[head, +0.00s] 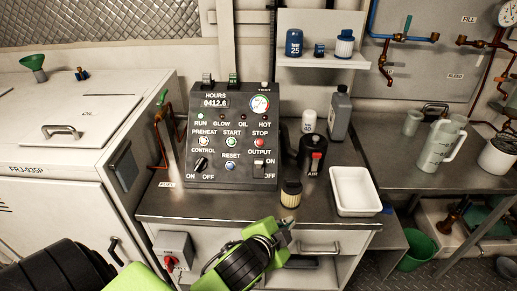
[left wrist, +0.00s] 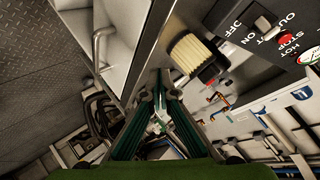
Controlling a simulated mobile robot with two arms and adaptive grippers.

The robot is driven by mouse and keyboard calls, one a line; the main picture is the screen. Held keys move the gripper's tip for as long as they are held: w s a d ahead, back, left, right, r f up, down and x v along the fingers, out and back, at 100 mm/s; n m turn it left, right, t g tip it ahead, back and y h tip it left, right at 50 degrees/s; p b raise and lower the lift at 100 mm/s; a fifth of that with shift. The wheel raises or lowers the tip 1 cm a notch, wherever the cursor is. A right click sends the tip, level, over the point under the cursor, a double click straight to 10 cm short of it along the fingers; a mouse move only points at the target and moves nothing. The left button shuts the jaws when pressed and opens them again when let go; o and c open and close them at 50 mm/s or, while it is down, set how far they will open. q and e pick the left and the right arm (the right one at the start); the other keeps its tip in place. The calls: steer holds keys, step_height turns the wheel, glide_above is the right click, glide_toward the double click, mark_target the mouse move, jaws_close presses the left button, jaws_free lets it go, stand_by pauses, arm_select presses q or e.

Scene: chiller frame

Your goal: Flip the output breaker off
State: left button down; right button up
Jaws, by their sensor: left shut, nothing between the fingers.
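My right gripper is out of view.
A pleated filter (head: 291,194) stands at the bench edge just above my left gripper. A dark jar (head: 312,155) and a white tray (head: 354,190) are to its right. A grey box with a red knob (head: 173,255) is on the front below.

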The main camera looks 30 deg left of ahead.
arm_select(q)
steer(key=w+d+r+m+t+h, duration=0.35)
steer(key=r+m, duration=0.25)
steer(key=r, duration=0.2)
steer(key=w+d+r+m+t+h, duration=0.2)
steer(key=w+d+r+m, duration=0.25)
steer(key=r, duration=0.25)
steer(key=w+d+r+m+t+h, duration=0.3)
steer(key=w+d+r+m, duration=0.1)
steer(key=r+m, duration=0.35)
steer(key=s+d+r+m+g+h, duration=0.15)
steer(key=d+m+g+h, duration=0.4)
steer(key=m, duration=0.75)
steer(key=s+d+r+m+g+h, duration=0.15)
steer(key=d+m+g+h, duration=0.45)
steer(key=m, duration=0.7)
steer(key=w+a+f+m+g+y, duration=0.4)
steer(key=a+f+m+g+y, duration=0.2)
steer(key=a+f+m+y, duration=0.6)
steer(key=a+r+y, duration=0.2)
steer(key=a+y, duration=0.2)
steer(key=a, duration=1)
steer(key=s+a+r+m+g+y, duration=0.1)
steer(key=a+y, duration=0.3)
steer(key=a, duration=1)
steer(key=shift+s+a+r, duration=0.2)
steer(key=shift+s+r, duration=0.05)
steer(key=shift+r, duration=0.45)
